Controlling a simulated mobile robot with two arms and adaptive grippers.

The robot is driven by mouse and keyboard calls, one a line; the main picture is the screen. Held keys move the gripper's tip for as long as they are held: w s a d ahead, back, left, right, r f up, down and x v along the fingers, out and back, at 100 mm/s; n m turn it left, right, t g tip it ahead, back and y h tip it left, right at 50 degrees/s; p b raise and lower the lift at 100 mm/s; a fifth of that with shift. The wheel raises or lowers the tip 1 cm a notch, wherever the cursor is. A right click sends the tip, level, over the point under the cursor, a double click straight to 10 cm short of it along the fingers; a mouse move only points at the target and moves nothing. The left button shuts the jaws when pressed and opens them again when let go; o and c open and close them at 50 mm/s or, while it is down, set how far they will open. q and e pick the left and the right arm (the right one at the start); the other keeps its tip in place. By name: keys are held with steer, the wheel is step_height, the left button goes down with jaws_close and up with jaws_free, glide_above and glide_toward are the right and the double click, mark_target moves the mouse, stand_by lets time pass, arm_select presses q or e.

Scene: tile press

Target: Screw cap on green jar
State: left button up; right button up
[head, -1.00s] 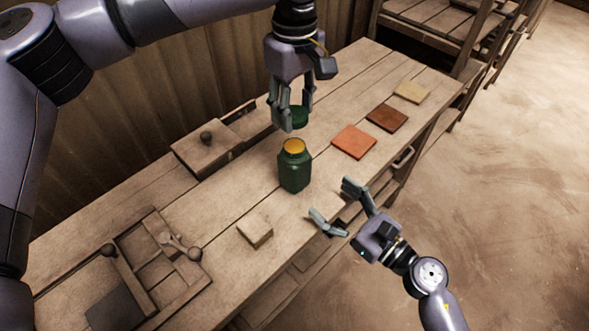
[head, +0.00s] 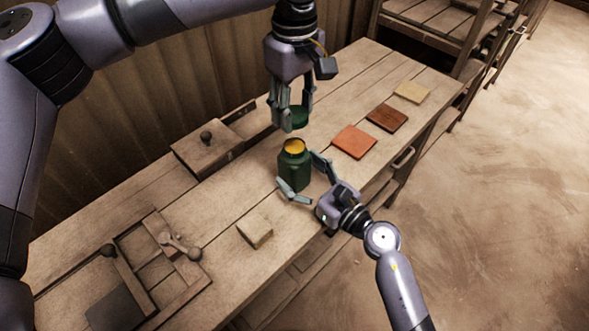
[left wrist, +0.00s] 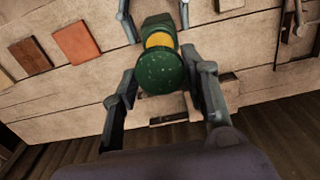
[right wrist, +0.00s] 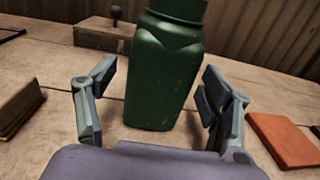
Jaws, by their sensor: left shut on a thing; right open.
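The green jar (head: 294,172) stands upright on the workbench with its yellow top showing. It also shows in the right wrist view (right wrist: 165,75) and, behind the cap, in the left wrist view (left wrist: 158,22). My left gripper (head: 291,122) is shut on the round green cap (head: 295,118) and holds it just above the jar, apart from it. The cap fills the middle of the left wrist view (left wrist: 161,73). My right gripper (head: 306,178) is open, its fingers on either side of the jar; in the right wrist view (right wrist: 158,105) gaps show between fingers and jar.
An orange tile (head: 354,142), a brown tile (head: 387,118) and a tan tile (head: 412,92) lie to the right on the bench. A small wooden block (head: 255,233) lies nearer. A lidded box (head: 207,152) stands behind, and a wooden press frame (head: 160,265) is at the left.

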steer(key=shift+x, duration=1.05)
steer(key=shift+c, duration=0.4)
jaws_close()
arm_select(q)
glide_above(295, 146)
steer(key=shift+f, duration=2.45)
steer(key=shift+f, duration=0.9)
steer(key=shift+f, duration=0.6)
